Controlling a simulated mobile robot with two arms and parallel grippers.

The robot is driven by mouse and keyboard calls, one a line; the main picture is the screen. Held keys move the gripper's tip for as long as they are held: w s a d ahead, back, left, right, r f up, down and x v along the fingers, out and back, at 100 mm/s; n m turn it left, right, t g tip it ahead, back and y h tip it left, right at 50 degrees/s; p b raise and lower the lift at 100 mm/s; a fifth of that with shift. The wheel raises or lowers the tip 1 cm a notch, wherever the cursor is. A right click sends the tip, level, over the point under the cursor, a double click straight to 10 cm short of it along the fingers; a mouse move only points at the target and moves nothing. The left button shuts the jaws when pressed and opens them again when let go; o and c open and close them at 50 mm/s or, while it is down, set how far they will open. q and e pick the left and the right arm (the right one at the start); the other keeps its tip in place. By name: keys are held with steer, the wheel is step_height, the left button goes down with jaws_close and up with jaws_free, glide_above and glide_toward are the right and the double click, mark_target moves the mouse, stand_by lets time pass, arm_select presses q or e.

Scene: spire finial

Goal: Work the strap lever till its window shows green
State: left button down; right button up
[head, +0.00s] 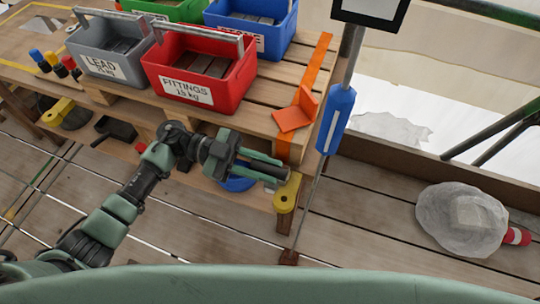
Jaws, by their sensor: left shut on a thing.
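An orange strap (318,62) runs over the right end of the slatted wooden bench and down its front edge. A yellow fitting (288,193) with a dark round spot hangs at the lower end of the strap line. I see no green on it, and I cannot make out its window. My left gripper (277,171) reaches in from the left, just above and left of the yellow fitting. Its fingers are shut on a dark bar that I take for the strap lever; the fingers hide most of it. My right gripper is out of view.
Red (203,72), grey (112,47) and blue (252,25) bins stand on the bench (262,115). An orange corner piece (297,112) lies by the strap. A blue-sleeved pole (336,120) stands right of it. A wrapped bundle (462,218) lies on the planks at right.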

arm_select(q)
steer(key=shift+s+a+f, duration=0.15)
steer(key=shift+s+f, duration=0.05)
steer(key=shift+s, duration=0.15)
steer(key=c, duration=1.2)
jaws_free()
steer(key=b+v, duration=0.2)
steer(key=v, duration=0.6)
